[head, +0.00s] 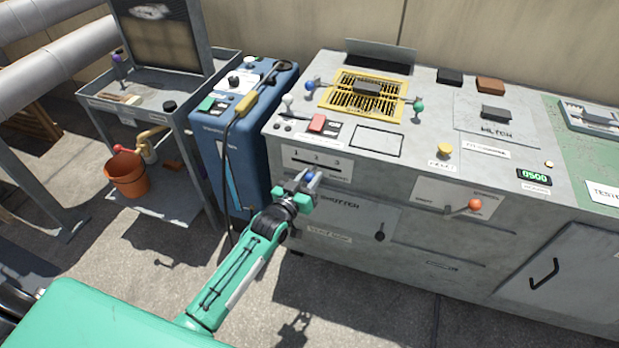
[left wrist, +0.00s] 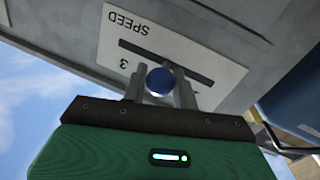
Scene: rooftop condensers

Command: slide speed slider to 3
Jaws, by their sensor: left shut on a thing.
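The speed slider's white plate (head: 325,165) is on the front of the grey console, marked 1, 2, 3 from left to right. Its dark slot also shows, upside down, in the left wrist view (left wrist: 180,58), with the word SPEED and the 3. The blue slider knob (left wrist: 160,81) is between the fingers of my left gripper (left wrist: 160,92), which is shut on it. In the head view my left gripper (head: 300,185) covers the plate's lower left. My right gripper is not in view.
The grey console (head: 430,185) has a red-knobbed lever (head: 474,204), a yellow button (head: 445,149) and a green display (head: 534,176). A blue unit (head: 230,150) stands close on the left, beside a grey cart (head: 150,195) with an orange bucket (head: 126,176).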

